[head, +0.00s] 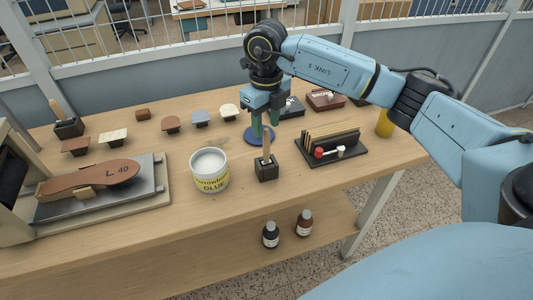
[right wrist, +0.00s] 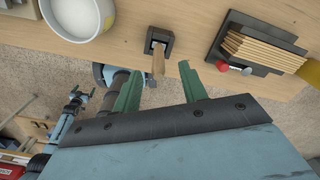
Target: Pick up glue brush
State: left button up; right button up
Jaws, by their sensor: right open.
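The glue brush stands upright in a dark block holder (head: 266,172), with its pale wooden handle (head: 266,143) pointing up. In the right wrist view the handle (right wrist: 158,62) rises from the holder (right wrist: 157,40). My right gripper (head: 265,124) is open, pointing down close to the handle's top. In the right wrist view its green fingertips (right wrist: 160,73) are spread to either side of the handle in the picture; contact cannot be told. The bristles are hidden in the holder. The white glue pot (head: 210,171) stands to the left.
A dark rack (head: 350,152) with wooden pieces and a red-capped tool stands on the right. A blue disc (head: 251,138) lies behind the brush. The stamping press with a brown sole (head: 90,180) is at the left. Two bottles (head: 271,234) stand on the lower shelf.

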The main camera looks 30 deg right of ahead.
send_over(266, 161)
jog(key=f, duration=0.3)
jog(key=f+p, duration=0.1)
jog(key=f, duration=0.1)
jog(key=shift+w+d+f, duration=0.25)
jog(key=shift+w+f, duration=0.05)
jog(key=shift+w, duration=0.05)
grip_shut()
